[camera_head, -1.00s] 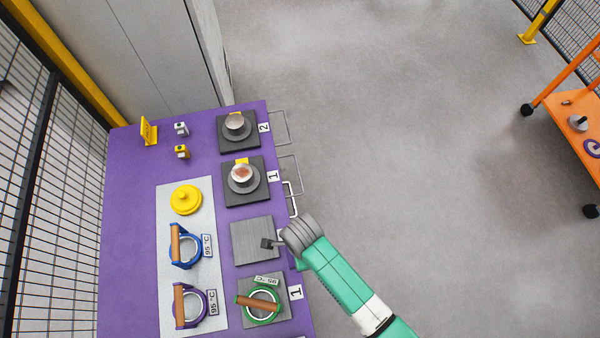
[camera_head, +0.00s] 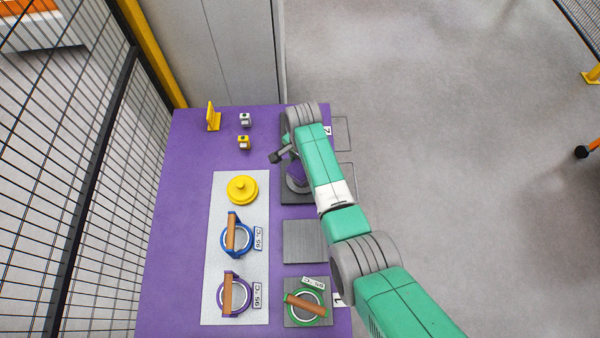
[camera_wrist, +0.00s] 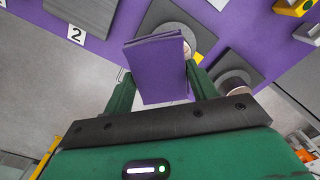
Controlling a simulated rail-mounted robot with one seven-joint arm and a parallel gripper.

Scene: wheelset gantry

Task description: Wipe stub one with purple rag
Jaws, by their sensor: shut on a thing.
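My gripper (camera_wrist: 160,78) is shut on the purple rag (camera_wrist: 158,65), a folded upright piece between its green fingers. Stub one (camera_wrist: 190,32), a round grey stub on a dark square plate, is right behind the rag in the wrist view; the rag hides much of it. In the head view the rag (camera_head: 297,173) is over stub one's plate (camera_head: 290,197), with my arm covering part of both. I cannot tell whether rag and stub touch. Stub two (camera_wrist: 233,80) is to the right in the wrist view; my arm mostly hides it in the head view.
A bare grey plate (camera_head: 305,242) and a green ring with wooden handle (camera_head: 306,306) lie nearer on the purple table. A pale mat holds a yellow lid (camera_head: 242,189) and blue (camera_head: 236,237) and purple (camera_head: 234,295) handled rings. Small white and yellow blocks (camera_head: 244,142) stand at the back.

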